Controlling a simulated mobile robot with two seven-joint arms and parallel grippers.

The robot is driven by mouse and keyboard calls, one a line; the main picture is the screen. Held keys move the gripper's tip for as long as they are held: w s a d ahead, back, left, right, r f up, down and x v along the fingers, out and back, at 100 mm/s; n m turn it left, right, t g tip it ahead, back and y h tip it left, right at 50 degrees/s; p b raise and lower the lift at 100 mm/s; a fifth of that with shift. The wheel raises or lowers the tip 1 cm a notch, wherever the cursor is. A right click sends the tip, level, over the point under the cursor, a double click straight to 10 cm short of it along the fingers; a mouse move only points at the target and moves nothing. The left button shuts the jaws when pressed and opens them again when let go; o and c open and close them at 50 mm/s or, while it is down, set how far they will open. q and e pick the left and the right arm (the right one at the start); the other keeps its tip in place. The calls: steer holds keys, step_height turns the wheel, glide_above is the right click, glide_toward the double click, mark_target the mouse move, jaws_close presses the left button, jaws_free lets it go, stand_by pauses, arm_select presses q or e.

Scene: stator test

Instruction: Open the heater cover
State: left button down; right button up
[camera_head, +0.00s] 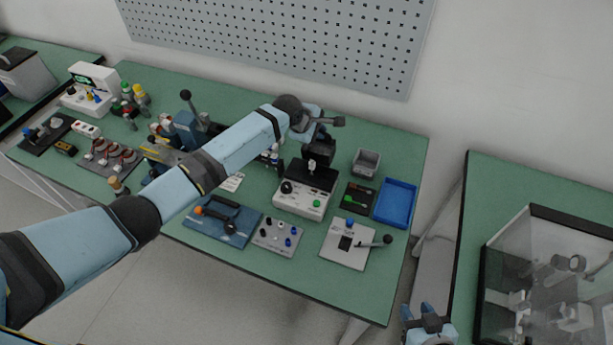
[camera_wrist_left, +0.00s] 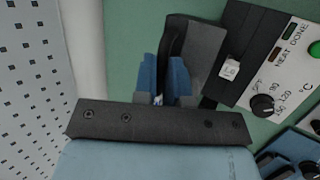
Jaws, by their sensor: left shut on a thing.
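The heater (camera_head: 300,203) is a white box with a black knob, a green button and a dark top plate, near the middle of the bench. In the left wrist view, its panel (camera_wrist_left: 285,75) shows at the right. A dark grey panel (camera_wrist_left: 204,48), seemingly the heater cover, stands raised at the heater's back edge; it also shows in the head view (camera_head: 321,152). My left gripper (camera_wrist_left: 164,72) is shut on a dark part at this panel, between its blue fingers. The exact contact is partly hidden. My right gripper (camera_head: 428,318) is at the bottom edge, away from the heater.
A grey bin (camera_head: 366,162), a blue tray (camera_head: 396,187) and a white lever plate (camera_head: 347,243) lie right of the heater. A button box (camera_head: 277,236) and a blue fixture (camera_head: 222,222) are in front. A perforated wall panel (camera_head: 290,40) is behind.

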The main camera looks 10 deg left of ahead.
arm_select(q)
steer(key=shift+w+d+f+b, duration=0.1)
steer(key=shift+w+f+b, duration=0.15)
steer(key=shift+w+b, duration=0.25)
steer(key=shift+w+d+f+b, duration=0.1)
steer(key=shift+w+f+b, duration=0.1)
steer(key=shift+w+b, duration=0.3)
steer(key=shift+w+d, duration=0.1)
steer(key=shift+w, duration=0.25)
steer(key=shift+w+f, duration=0.2)
steer(key=shift+w, duration=0.15)
steer(key=c, duration=1.3)
jaws_free()
steer(key=shift+o, duration=0.2)
